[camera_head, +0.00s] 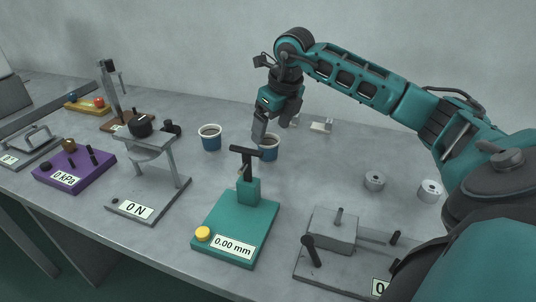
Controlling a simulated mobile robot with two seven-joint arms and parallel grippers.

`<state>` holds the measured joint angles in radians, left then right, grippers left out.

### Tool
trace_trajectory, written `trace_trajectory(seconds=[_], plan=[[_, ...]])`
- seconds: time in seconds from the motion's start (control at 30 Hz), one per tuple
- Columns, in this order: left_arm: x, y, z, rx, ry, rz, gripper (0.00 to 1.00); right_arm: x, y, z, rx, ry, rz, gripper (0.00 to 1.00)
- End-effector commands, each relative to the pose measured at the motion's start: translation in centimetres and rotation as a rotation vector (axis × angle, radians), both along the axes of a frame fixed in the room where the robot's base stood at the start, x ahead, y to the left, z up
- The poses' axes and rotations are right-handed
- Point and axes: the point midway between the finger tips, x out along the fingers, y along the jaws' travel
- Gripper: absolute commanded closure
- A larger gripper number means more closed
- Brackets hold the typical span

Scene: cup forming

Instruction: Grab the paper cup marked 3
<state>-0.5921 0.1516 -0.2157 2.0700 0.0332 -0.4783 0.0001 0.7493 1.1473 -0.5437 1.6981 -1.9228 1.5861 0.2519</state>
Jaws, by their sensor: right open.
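The left cup (210,139) is in plain view at the middle back. The right cup (269,152) stands just behind the T-handled gauge, which partly overlaps it. I cannot read a number on either cup, so I cannot tell which is marked 3. My right gripper (274,130) is open and points down at the right cup. One finger overlaps that cup's rim in the picture; I cannot tell whether it touches. My left gripper is not in view.
A teal gauge (226,222) reading 0.00 mm stands in front of the right cup. A grey press (153,190) reading 0 N and a purple box (75,172) are left. Metal cylinders (430,191) and a grey fixture (333,231) are right. A small pale block (321,127) lies behind.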

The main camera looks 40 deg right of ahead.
Motion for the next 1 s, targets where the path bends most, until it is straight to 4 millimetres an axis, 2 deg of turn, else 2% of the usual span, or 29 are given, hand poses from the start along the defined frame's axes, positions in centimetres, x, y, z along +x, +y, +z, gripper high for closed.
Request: trace_trajectory(seconds=[0.27, 0.53, 0.8, 1.0], plan=[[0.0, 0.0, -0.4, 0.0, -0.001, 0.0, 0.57, 0.4, 0.2, -2.0, -0.001, 0.001, 0.002, 0.14], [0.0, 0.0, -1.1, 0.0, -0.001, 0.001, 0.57, 1.2, 0.7, -5.8, 0.001, 0.002, 0.001, 0.14], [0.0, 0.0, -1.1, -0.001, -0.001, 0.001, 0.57, 1.3, 0.6, -6.1, -0.001, 0.0, 0.001, 0.14], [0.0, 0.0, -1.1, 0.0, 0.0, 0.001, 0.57, 1.3, 0.6, -6.1, 0.0, 0.0, 0.001, 0.33]])
